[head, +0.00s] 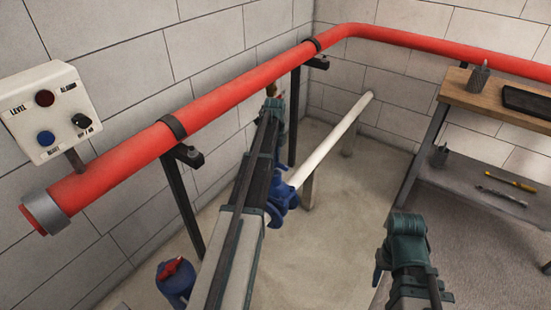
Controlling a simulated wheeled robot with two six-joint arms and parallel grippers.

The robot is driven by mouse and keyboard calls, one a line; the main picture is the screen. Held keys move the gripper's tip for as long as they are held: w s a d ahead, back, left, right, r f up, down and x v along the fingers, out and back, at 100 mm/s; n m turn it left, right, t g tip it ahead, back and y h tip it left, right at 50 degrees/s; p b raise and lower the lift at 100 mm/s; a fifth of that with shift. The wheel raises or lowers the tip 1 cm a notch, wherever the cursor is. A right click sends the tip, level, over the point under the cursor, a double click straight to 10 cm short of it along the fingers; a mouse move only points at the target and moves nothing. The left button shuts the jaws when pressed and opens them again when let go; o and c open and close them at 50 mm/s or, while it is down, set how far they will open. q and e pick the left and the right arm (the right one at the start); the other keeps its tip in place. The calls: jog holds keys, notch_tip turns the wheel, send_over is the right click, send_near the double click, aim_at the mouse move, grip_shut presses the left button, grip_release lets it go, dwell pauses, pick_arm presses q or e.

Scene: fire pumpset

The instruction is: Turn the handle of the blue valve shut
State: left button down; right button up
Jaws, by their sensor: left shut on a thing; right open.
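A blue valve (286,194) sits on the low white pipe and is partly hidden behind my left arm. I cannot make out its handle. My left gripper (273,97) is at the far end of its arm, in front of the red pipe and well above the valve in the picture. It is shut on a small brownish thing (271,88), mostly hidden by the jaws. My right gripper (407,235) is open and apart from the valve, over the floor at the lower right; its fingertips are hard to make out.
A thick red pipe (240,93) on dark posts runs along the walls. A white control box (47,110) is at the left. A blue fitting with a red top (175,278) stands at the lower left. A workbench (480,98) with tools stands right. Open floor (330,245) lies between.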

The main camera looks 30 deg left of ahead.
pick_arm(q)
jog(key=shift+d, duration=0.2)
jog(key=c, duration=0.8)
grip_release()
jog(key=shift+a, duration=0.1)
notch_tip(320, 180, up, 14)
jog(key=p, duration=1.4)
